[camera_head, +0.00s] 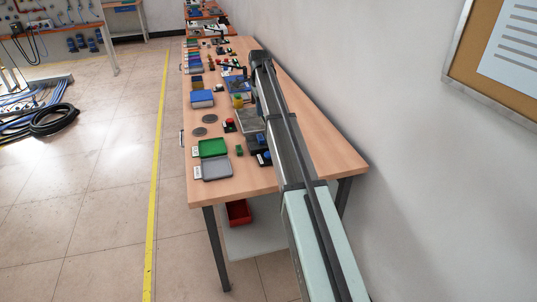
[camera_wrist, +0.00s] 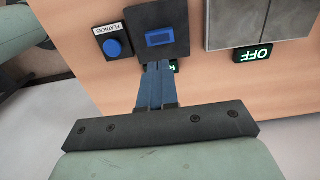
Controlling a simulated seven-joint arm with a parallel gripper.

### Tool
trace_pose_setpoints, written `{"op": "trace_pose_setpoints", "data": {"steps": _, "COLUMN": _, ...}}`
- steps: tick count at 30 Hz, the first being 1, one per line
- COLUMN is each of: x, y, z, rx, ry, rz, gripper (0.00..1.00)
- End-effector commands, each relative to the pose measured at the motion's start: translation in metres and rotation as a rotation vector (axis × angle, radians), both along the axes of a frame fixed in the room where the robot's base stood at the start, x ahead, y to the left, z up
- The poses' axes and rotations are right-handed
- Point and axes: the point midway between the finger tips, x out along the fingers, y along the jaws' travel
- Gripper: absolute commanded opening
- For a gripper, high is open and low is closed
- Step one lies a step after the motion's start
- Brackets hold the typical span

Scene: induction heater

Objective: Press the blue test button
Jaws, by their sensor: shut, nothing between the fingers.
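In the wrist view a round blue button (camera_wrist: 113,47) sits on a small black base with a white label that seems to read FLATNESS. In the head view a blue button (camera_head: 266,157) shows on a dark base on the table, beside my arm. My gripper (camera_wrist: 157,66) is shut and empty, its blue fingers pressed together. In the wrist view its tips appear below and to the right of the button, apart from it. They partly cover a small green-lit sign (camera_wrist: 174,67). In the head view I cannot make out the fingers clearly.
Next to the button is a dark plate with a blue rectangular block (camera_wrist: 160,37). A grey metal panel (camera_wrist: 233,22) and an OFF sign (camera_wrist: 253,54) are to the right. Green (camera_head: 212,147) and grey (camera_head: 216,168) trays lie on the wooden table. A wall runs along the right.

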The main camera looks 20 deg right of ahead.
Motion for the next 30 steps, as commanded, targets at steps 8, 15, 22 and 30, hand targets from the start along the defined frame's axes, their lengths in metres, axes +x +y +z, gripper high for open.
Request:
{"op": "trace_pose_setpoints", "data": {"steps": 8, "x": 0.0, "y": 0.0, "z": 0.0, "rx": 0.0, "ry": 0.0, "rz": 0.0, "gripper": 0.0}}
{"op": "trace_pose_setpoints", "data": {"steps": 15, "x": -0.001, "y": -0.006, "z": 0.0, "rx": 0.0, "ry": 0.0, "rz": -0.007, "gripper": 0.0}}
{"op": "trace_pose_setpoints", "data": {"steps": 22, "x": -0.015, "y": -0.056, "z": -0.011, "rx": 0.001, "ry": 0.01, "rz": -0.064, "gripper": 0.0}}
{"op": "trace_pose_setpoints", "data": {"steps": 30, "x": -0.096, "y": -0.093, "z": -0.045, "rx": 0.094, "ry": 0.003, "rz": -0.128, "gripper": 0.0}}
